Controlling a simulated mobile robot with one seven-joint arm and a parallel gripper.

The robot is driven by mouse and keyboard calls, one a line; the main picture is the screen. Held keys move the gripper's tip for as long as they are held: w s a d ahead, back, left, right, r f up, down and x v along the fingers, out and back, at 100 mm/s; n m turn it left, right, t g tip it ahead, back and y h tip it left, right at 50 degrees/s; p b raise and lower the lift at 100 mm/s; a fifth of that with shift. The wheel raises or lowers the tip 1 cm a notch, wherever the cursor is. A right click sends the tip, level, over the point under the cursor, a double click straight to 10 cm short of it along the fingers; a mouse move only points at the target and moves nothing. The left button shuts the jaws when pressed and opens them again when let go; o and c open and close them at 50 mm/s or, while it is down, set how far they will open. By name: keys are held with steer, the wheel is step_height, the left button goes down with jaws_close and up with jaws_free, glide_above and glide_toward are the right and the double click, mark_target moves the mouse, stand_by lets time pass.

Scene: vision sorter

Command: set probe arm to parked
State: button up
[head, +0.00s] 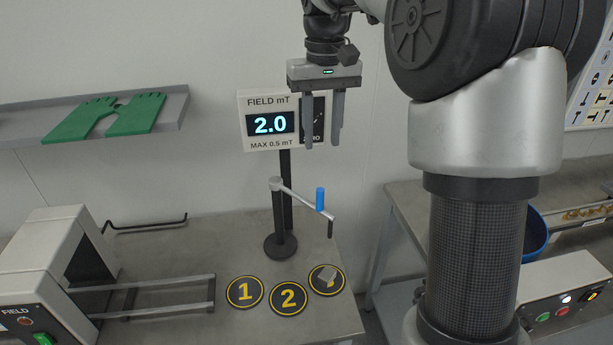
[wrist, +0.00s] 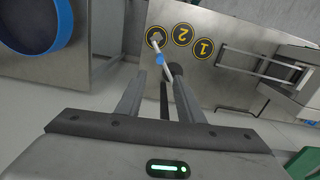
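The probe arm (head: 301,197) is a thin grey bar on top of a black post (head: 279,225) with a round base. It points right and toward the front, with a blue upright handle (head: 320,198) near its outer end. Its dark tip hangs down above and near the rightmost round marker (head: 318,286). The handle also shows between my fingertips in the wrist view (wrist: 159,59). My gripper (head: 321,145) is open and empty, above and behind the handle in the head view, apart from it. Its fingers also show in the wrist view (wrist: 160,73).
A display (head: 270,124) on a pole reads 2.0 field mT, max 0.5 mT. A tunnel machine (head: 50,260) with rails stands left. A shelf holds green gloves (head: 105,117).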

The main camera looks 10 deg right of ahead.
mark_target(320, 190)
step_height(320, 190, down, 17)
steer(key=shift+s+f+b, duration=0.1)
steer(key=shift+s+b, duration=0.05)
steer(key=shift+b, duration=0.35)
steer(key=shift+c, duration=0.3)
jaws_close()
